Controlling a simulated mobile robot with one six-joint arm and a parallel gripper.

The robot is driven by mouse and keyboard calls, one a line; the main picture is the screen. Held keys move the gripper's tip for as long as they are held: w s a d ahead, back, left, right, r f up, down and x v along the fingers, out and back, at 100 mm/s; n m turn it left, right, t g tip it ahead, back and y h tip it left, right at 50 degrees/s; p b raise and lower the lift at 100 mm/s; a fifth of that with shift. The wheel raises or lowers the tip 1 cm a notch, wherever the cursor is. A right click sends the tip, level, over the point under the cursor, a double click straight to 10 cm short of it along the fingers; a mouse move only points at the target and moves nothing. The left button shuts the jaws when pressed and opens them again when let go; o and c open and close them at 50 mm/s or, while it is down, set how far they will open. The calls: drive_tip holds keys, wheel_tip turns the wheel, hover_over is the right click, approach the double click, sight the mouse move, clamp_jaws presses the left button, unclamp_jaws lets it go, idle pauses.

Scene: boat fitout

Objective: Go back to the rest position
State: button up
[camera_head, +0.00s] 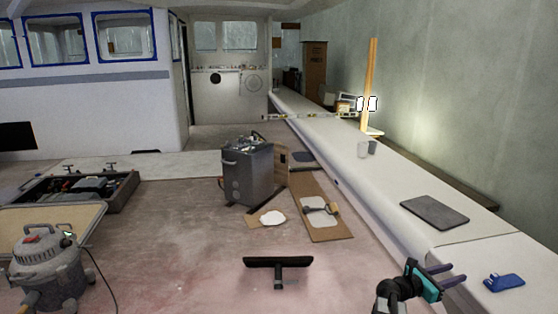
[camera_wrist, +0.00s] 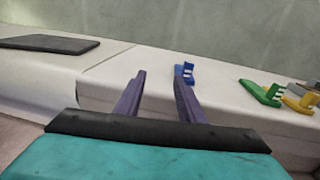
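My gripper (camera_head: 443,275) is at the lower right in the head view, beside the long white ledge (camera_head: 335,152). In the wrist view, its two purple fingers (camera_wrist: 160,100) stand wide apart with nothing between them. A blue clamp-like tool (camera_head: 504,282) lies on the ledge, to the right of my gripper. The blue tool also shows in the wrist view (camera_wrist: 186,70), just beyond the right fingertip and apart from it as far as I can tell. No marker for the rest position shows.
A dark flat pad (camera_head: 435,212) lies on the ledge. Green (camera_wrist: 262,93) and yellow (camera_wrist: 302,102) tools lie farther right in the wrist view. On the floor are a grey cabinet (camera_head: 248,172), a vacuum cleaner (camera_head: 47,268) and an open toolbox (camera_head: 85,188). The floor in the middle is mostly free.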

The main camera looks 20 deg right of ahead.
drive_tip(key=w+a+f+n+t+y+p, duration=0.1)
drive_tip(key=w+a+f+n+t+y, duration=0.1)
drive_tip(key=w+a+f, duration=0.65)
drive_tip(key=w+a+f+n+t+y+p, duration=0.15)
drive_tip(key=w+a+f, duration=0.35)
drive_tip(key=a, duration=0.6)
drive_tip(key=s+a+f+m+y+p, duration=0.1)
drive_tip(key=s+a+f+m+y, duration=0.1)
drive_tip(key=a+f, duration=0.6)
drive_tip(key=s+a+f+m+y+p, duration=0.1)
drive_tip(key=s+a+f+m+y, duration=0.15)
drive_tip(key=a+f, duration=0.55)
drive_tip(key=s+a+f+m+g+y, duration=0.2)
drive_tip(key=s+a+m, duration=0.3)
drive_tip(key=a, duration=0.4)
drive_tip(key=s+a+f+m+g+y+p, duration=0.1)
drive_tip(key=s+a+f+m+g+y, duration=0.1)
drive_tip(key=s+a, duration=0.5)
drive_tip(key=s+a+f+m+g+y, duration=0.2)
drive_tip(key=s+a+m+y, duration=0.3)
drive_tip(key=a, duration=0.8)
drive_tip(key=s+f+m, duration=0.1)
drive_tip(key=s+m, duration=0.1)
drive_tip(key=m, duration=0.1)
drive_tip(key=shift+f+y+p, duration=0.3)
drive_tip(key=shift+f+p, duration=0.05)
drive_tip(key=shift+p, duration=0.05)
drive_tip(key=shift+c, duration=0.5)
